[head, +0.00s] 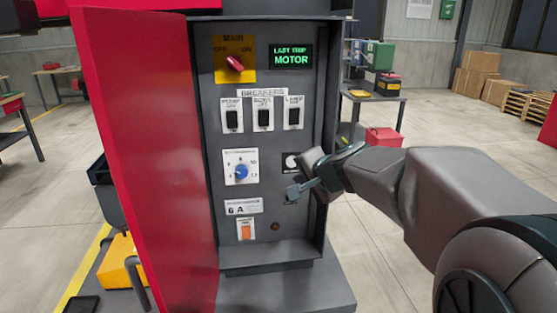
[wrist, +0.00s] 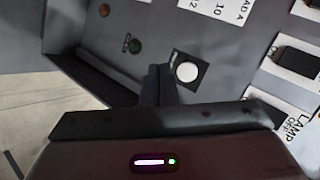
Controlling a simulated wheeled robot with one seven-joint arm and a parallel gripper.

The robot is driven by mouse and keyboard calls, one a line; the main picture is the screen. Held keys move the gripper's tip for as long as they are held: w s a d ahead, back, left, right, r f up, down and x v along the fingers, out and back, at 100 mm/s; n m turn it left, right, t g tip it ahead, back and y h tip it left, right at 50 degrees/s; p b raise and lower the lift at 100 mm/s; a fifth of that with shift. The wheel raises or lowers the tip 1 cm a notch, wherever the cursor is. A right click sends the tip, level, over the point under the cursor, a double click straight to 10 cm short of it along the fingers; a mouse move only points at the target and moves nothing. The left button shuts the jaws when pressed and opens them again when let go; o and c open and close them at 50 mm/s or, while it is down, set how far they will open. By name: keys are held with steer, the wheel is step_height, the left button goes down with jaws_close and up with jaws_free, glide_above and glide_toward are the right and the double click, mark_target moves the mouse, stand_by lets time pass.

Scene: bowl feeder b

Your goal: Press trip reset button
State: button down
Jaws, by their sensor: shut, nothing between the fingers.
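The open control cabinet (head: 212,120) stands in the middle of the head view. No trip reset label is readable, so I cannot tell for sure that this is that button. In the wrist view the white button (wrist: 187,72) shows whole, just right of my fingertips. My gripper (head: 291,193) is shut and empty, its tips just below the button in the head view. Whether the tips touch the panel I cannot tell.
The red door (head: 145,150) is swung open at left. The panel also has a red main switch (head: 234,65), a "LAST TRIP MOTOR" display (head: 291,57), breakers (head: 263,118), a blue dial knob (head: 241,171) and an orange switch (head: 246,232). A green round part (wrist: 134,46) is near the fingers.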

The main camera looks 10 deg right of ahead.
mark_target(290, 167)
steer(key=shift+w, duration=2.6)
steer(key=shift+w, duration=0.45)
steer(key=shift+w, duration=0.4)
stand_by(0.5)
steer(key=shift+s, duration=0.85)
steer(key=shift+b, duration=0.3)
steer(key=s+b, duration=0.1)
steer(key=s, duration=0.4)
